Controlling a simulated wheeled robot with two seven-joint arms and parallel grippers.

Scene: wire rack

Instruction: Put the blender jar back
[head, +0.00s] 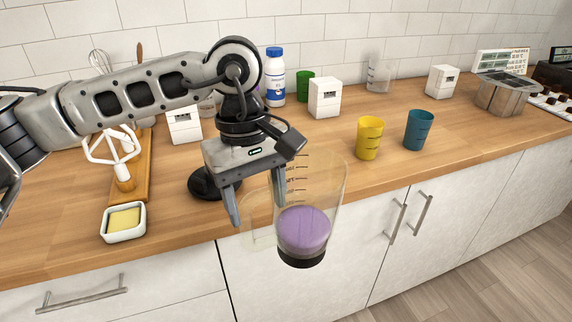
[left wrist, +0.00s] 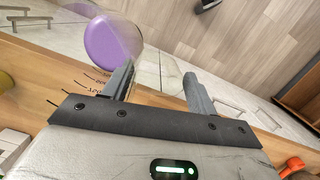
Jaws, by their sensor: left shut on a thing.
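The blender jar (head: 310,210) is clear, with dark measuring marks, purple contents and a black bottom. It is held roughly upright in front of the counter's front edge. My left gripper (head: 257,210) is at the jar's left side, its fingers shut on the jar's clear handle (head: 256,234). In the left wrist view the purple contents of the jar (left wrist: 112,42) show beyond the fingers (left wrist: 157,88). A round black base (head: 206,183) stands on the counter behind my left gripper, partly hidden by it. My right gripper is not in view.
On the wooden counter (head: 370,185) stand a yellow cup (head: 370,138), a teal cup (head: 418,130), a white box (head: 325,98) and a white-blue bottle (head: 274,78). A butter dish (head: 123,222) and a whisk attachment on a board (head: 138,185) are at left. Cabinet handles project below.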

